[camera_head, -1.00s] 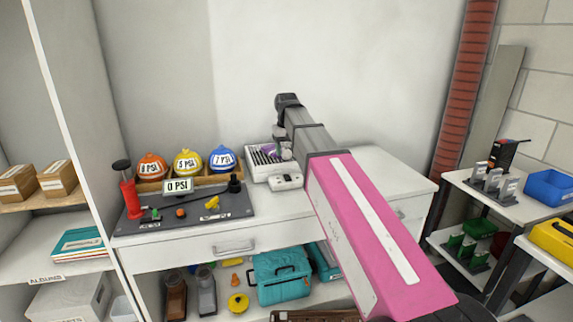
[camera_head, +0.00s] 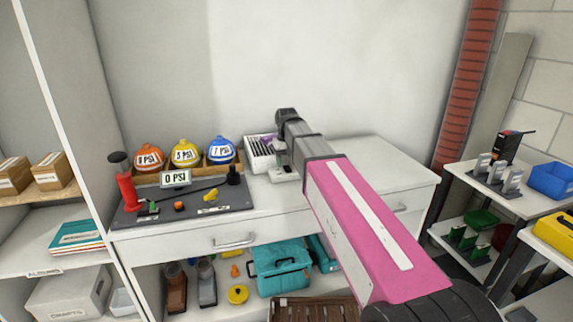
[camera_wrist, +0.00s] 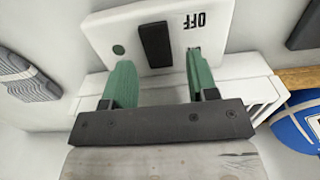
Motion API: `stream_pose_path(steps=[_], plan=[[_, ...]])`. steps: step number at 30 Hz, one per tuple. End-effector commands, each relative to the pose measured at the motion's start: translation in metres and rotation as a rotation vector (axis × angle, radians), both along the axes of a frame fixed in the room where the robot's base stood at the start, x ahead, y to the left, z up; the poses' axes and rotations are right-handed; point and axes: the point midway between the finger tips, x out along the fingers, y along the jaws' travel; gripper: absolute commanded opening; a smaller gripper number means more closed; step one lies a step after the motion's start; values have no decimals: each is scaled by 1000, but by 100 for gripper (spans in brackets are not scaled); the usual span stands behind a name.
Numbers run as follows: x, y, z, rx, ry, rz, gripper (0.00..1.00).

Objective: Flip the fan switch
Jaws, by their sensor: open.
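A white switch box with a black rocker switch (camera_wrist: 155,44), a green dot and the word OFF fills the top of the wrist view. In the head view, the switch box (camera_head: 285,178) sits on the white counter in front of a white slatted unit (camera_head: 259,147), partly behind my arm. My gripper (camera_wrist: 160,66) has two green fingers spread apart with nothing between them. In the wrist view they appear on either side of the rocker's lower end. I cannot tell whether they touch the box.
Left on the counter, a dark board (camera_head: 190,207) carries a red pump (camera_head: 126,190) and a PSI sign (camera_head: 175,178). Orange, yellow and blue PSI-labelled balls (camera_head: 220,149) sit in a wooden tray behind it. The counter right of my arm (camera_head: 375,160) is clear.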

Motion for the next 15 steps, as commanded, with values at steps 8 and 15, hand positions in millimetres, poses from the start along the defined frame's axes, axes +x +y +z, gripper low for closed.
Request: stream_pose_path(steps=[8,15], plan=[[0,0,-11,0,0,0,53],[0,0,-11,0,0,0,43]])
